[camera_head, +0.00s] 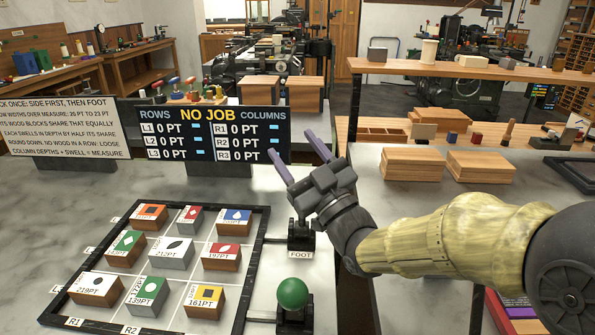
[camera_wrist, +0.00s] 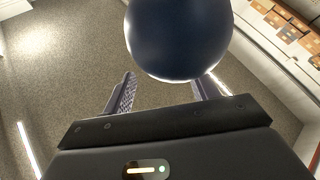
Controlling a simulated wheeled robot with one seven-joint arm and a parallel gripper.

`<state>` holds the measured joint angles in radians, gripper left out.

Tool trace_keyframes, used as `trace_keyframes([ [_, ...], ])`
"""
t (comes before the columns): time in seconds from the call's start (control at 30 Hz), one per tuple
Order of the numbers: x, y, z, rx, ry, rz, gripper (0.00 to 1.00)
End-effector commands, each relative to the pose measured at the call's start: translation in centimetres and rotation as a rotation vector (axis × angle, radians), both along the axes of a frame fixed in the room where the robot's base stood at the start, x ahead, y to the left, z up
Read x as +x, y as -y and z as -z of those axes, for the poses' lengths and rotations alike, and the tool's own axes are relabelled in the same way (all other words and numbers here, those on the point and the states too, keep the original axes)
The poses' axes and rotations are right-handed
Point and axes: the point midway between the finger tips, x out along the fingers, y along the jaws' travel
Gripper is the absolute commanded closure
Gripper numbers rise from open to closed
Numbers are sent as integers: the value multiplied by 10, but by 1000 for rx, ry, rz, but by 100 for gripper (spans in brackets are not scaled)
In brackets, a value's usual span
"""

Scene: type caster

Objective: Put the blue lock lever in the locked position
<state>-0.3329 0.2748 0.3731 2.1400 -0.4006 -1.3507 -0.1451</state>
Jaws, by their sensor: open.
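My gripper (camera_head: 292,144) is open, with its two purple-grey fingers apart and pointing up and left, above the black bracket labelled FOOT (camera_head: 300,238). In the wrist view a large dark blue ball (camera_wrist: 178,38) appears close by, just past the open fingers (camera_wrist: 165,88). It looks like the blue lever's knob. The fingers are not closed on it, and I cannot tell whether they touch it. In the head view no blue knob shows; my gripper may hide it. A green ball knob (camera_head: 292,292) stands on another black bracket at the front.
A black frame (camera_head: 257,240) on the grey table holds several labelled wooden blocks. A NO JOB display board (camera_head: 190,133) and an instruction board (camera_head: 62,128) stand behind it. Wooden blocks (camera_head: 412,163) and a raised shelf (camera_head: 455,70) are at the right.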

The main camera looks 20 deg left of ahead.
Motion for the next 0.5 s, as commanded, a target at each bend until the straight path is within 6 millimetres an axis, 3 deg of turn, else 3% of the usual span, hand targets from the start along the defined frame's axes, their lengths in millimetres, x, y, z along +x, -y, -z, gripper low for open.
trace_keyframes([
  [0.03, 0, 0, -11, 0, 3, 1, 41],
  [0.2, 0, 0, -25, 0, 1, 0, 41],
  [0.5, 0, 0, -26, -1, -1, 0, 43],
])
